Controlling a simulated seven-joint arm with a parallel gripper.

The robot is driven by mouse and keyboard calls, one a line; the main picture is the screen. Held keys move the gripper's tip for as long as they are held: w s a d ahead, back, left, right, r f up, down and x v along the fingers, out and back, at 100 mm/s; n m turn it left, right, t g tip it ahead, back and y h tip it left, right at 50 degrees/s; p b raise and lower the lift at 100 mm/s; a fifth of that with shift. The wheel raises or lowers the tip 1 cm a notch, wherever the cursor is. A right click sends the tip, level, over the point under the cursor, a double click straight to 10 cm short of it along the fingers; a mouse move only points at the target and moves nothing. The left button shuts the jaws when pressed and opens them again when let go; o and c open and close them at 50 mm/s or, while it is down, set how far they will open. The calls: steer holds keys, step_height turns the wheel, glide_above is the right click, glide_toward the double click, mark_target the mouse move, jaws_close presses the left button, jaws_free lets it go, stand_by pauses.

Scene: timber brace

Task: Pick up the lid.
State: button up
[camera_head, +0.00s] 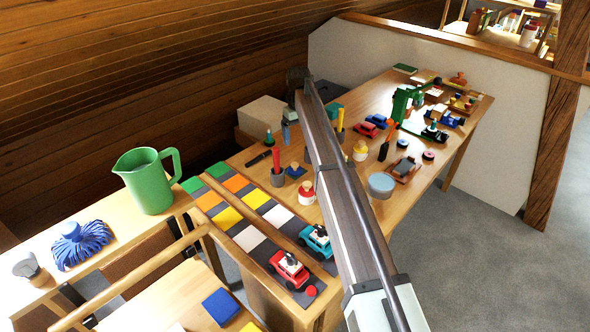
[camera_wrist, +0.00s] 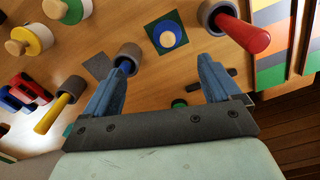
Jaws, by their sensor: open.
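In the head view my gripper (camera_head: 287,130) is partly hidden behind my arm, above the back of the bench.
A cup with a red peg (camera_wrist: 245,33) stands right of the lid. A cup with a blue peg (camera_wrist: 128,52) is near my left finger. A cup with a yellow peg (camera_wrist: 70,88) and knobbed jars (camera_wrist: 32,37) stand further left. Toy cars (camera_head: 288,268) stand on the checkered strip.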

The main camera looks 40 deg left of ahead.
mark_target(295, 164)
steer(key=f, duration=0.9)
steer(key=s+a+f, duration=0.1)
steer(key=f, duration=0.3)
steer(key=shift+f, duration=0.35)
steer(key=shift+d, duration=0.1)
steer(key=shift+c, duration=0.2)
steer(key=c, duration=1.1)
